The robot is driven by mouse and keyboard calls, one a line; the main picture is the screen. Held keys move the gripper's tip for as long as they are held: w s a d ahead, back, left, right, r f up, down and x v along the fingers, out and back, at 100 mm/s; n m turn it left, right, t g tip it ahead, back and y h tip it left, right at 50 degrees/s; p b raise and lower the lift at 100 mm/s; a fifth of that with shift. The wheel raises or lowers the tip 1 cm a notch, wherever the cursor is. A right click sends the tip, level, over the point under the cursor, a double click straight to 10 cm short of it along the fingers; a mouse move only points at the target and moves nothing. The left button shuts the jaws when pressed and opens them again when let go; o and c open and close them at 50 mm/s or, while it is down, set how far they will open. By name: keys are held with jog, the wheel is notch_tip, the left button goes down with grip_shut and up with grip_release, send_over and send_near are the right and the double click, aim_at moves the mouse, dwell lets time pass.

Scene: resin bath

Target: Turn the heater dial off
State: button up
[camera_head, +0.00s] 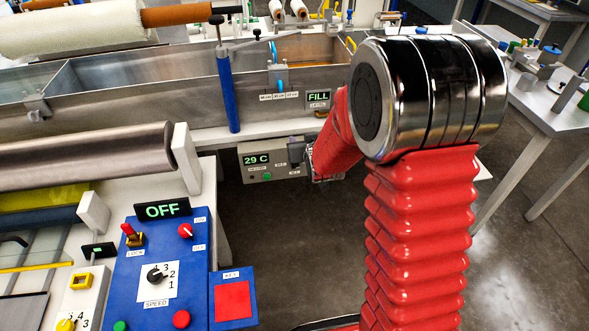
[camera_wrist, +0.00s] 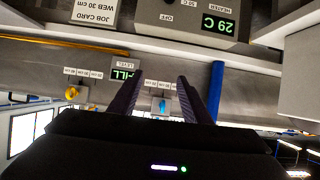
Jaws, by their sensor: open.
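The grey heater box (camera_head: 283,172) stands below the steel bath in the head view, its green display (camera_head: 257,159) reading 29 C. My gripper (camera_head: 297,152) is in front of its right part and hides some of its face. In the wrist view the box (camera_wrist: 150,17) is upside down at the top edge, with the display (camera_wrist: 218,24) and the labels HEATER, OFF and 50 C. The heater dial is not clearly visible in either view. In the wrist view my gripper (camera_wrist: 159,80) is open, with nothing between its fingers.
The steel bath wall (camera_head: 190,135) is behind the box, with a FILL display (camera_head: 318,97) and a blue post (camera_head: 228,90). A blue control panel (camera_head: 150,270) reading OFF is at lower left. Bare floor lies to the right, before a side table (camera_head: 545,115).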

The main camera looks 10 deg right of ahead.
notch_tip(320, 180, down, 7)
jog(key=w+t, duration=0.1)
jog(key=w, duration=0.2)
jog(key=t, duration=0.4)
send_near(296, 167)
jog(key=s, duration=0.5)
jog(key=shift+f, duration=0.25)
jog(key=shift+w, duration=0.1)
jog(key=w, duration=1.3)
jog(key=shift+w, duration=0.35)
